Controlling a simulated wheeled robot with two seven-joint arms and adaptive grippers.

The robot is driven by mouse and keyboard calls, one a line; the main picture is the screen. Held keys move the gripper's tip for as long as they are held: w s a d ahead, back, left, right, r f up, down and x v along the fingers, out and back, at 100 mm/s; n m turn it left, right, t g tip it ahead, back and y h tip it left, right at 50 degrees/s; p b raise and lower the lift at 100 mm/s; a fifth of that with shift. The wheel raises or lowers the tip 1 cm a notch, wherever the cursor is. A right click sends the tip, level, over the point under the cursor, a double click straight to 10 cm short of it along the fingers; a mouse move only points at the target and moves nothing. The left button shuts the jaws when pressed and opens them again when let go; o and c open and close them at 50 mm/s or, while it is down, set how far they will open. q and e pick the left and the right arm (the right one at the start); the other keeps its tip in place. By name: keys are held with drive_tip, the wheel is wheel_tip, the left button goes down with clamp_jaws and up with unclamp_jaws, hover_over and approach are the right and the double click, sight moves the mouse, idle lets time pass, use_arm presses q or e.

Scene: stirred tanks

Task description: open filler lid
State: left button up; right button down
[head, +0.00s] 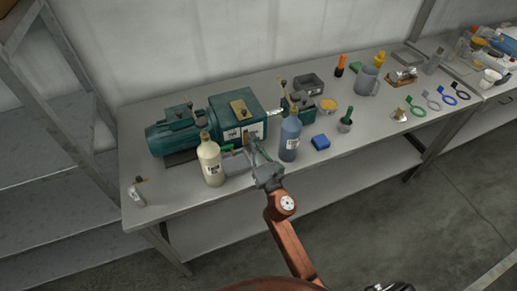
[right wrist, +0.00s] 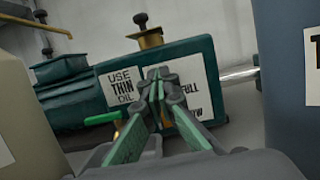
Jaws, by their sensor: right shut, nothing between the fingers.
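A green gearbox (head: 250,110) stands on the bench beside a finned motor. A brass filler lid with a knob (head: 240,107) is on its top; in the right wrist view the brass lid (right wrist: 149,38) stands upright above the green housing (right wrist: 190,58). A label reading "USE THIN OIL" (right wrist: 124,85) is on its front, with a second label partly hidden by my fingers. My right gripper (head: 250,141) is in front of the gearbox, below the lid. Its fingertips (right wrist: 157,78) are shut together and empty. Whether they touch the front cannot be told. My left gripper is not in view.
A cream bottle (head: 210,162) and a blue bottle (head: 290,138) stand close on either side of my right gripper. A blue block (head: 320,142), a grey jug (head: 367,80) and several coloured rings lie to the right. The bench's front right edge is mostly clear.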

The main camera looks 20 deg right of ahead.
drive_tip(key=shift+x, duration=1.05)
wheel_tip(320, 180, up, 4)
drive_tip(key=shift+s+f+p, duration=0.1)
drive_tip(key=shift+f+p, duration=0.1)
drive_tip(key=shift+p, duration=1.05)
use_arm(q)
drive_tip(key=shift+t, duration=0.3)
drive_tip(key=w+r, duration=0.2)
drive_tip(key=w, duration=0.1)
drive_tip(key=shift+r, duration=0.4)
use_arm(e)
drive_tip(key=shift+r, duration=0.15)
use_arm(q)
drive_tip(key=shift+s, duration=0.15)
